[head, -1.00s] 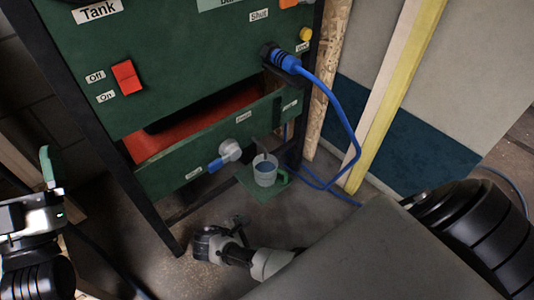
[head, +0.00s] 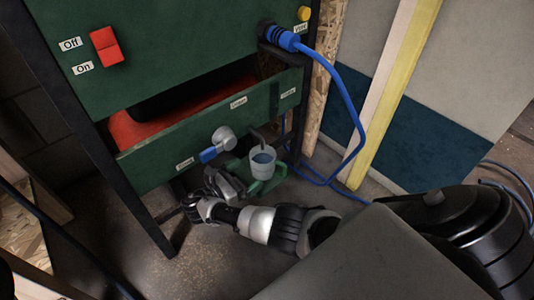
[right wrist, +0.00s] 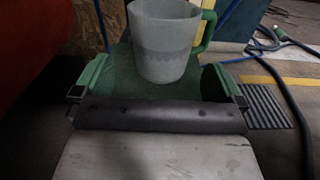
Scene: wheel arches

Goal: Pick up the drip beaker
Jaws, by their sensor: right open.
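The drip beaker (head: 262,163) is a small translucent cup with a green handle, holding bluish liquid. It stands upright on a small green shelf (head: 270,186) below a bent spout. In the right wrist view the beaker (right wrist: 165,42) is straight ahead, its handle on the right. My right gripper (head: 226,184) is just left of and below the beaker in the head view. Its green fingers (right wrist: 157,84) are open and empty, spread wider than the beaker. The beaker lines up between them, apart from both. My left gripper is out of view.
A green cabinet with a red switch (head: 106,47) and an open red-lined drawer stands behind. A grey knob with a blue lever (head: 216,145) is left of the beaker. A blue hose (head: 352,115) loops at the right. A black cabinet leg (head: 120,195) stands left of my gripper.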

